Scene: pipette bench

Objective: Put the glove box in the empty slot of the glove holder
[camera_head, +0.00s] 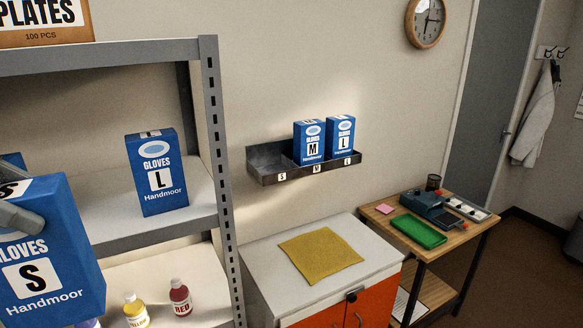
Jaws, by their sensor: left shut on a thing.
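My left gripper (18,212) is at the left edge, shut on the blue glove box marked S (50,250). The box is held close to the camera, slightly tilted, and partly cut off by the left edge. The dark glove holder (268,178) is fixed on the wall, right of the shelf. Its left slot, labelled S, is empty. The middle slot holds a blue box marked M (308,146). The right slot holds a blue box marked L (340,140). My right gripper is not in view.
A metal shelf (213,130) stands between the held box and the holder. On it are another L glove box (157,175), a yellow bottle (135,308) and a red bottle (181,298). Below the holder is a cabinet with a yellow cloth (320,254). A wooden table (458,240) stands right.

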